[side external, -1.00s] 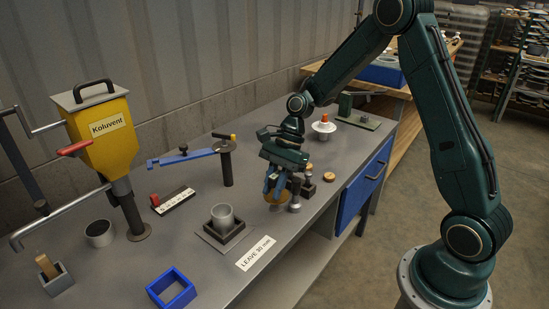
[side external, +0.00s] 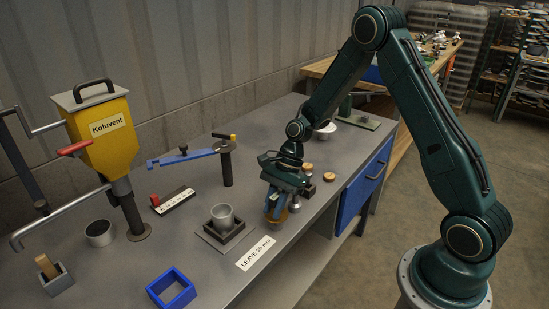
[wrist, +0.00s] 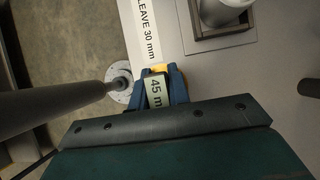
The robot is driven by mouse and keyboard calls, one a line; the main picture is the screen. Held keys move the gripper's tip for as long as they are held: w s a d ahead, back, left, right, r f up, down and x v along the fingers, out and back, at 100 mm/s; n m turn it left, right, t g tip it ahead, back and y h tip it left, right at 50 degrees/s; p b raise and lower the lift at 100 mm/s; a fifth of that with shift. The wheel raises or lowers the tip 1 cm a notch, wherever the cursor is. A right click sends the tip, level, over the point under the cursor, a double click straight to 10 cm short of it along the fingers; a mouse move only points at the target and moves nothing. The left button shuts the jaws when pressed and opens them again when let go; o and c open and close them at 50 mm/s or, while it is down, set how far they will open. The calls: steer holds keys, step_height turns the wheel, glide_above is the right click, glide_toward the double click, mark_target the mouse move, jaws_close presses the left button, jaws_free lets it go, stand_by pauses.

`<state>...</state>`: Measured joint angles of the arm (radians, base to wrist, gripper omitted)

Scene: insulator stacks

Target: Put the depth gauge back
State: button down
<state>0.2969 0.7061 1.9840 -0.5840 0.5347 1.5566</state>
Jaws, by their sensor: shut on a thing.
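My gripper (side external: 276,207) is low over the front half of the bench, right of the grey cup. Its blue fingers, also in the wrist view (wrist: 160,90), are shut on a piece with a pale label reading "45 m", which I take as the depth gauge (wrist: 156,93). A yellow-orange part shows at the fingertips, and in the side view (side external: 280,216) it is low near the bench top. The fingers hide most of the piece, and I cannot tell whether it touches the bench.
The grey cup (side external: 222,214) sits in a dark square holder, with a "LEAVE 30 mm" label (side external: 255,253) in front. A blue lever on a post (side external: 227,165) stands behind. A blue square frame (side external: 171,288) lies front left.

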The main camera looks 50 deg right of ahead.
steer(key=shift+f, duration=0.1)
steer(key=c, duration=1.3)
jaws_free()
steer(key=v, duration=1.2)
steer(key=shift+r, duration=0.2)
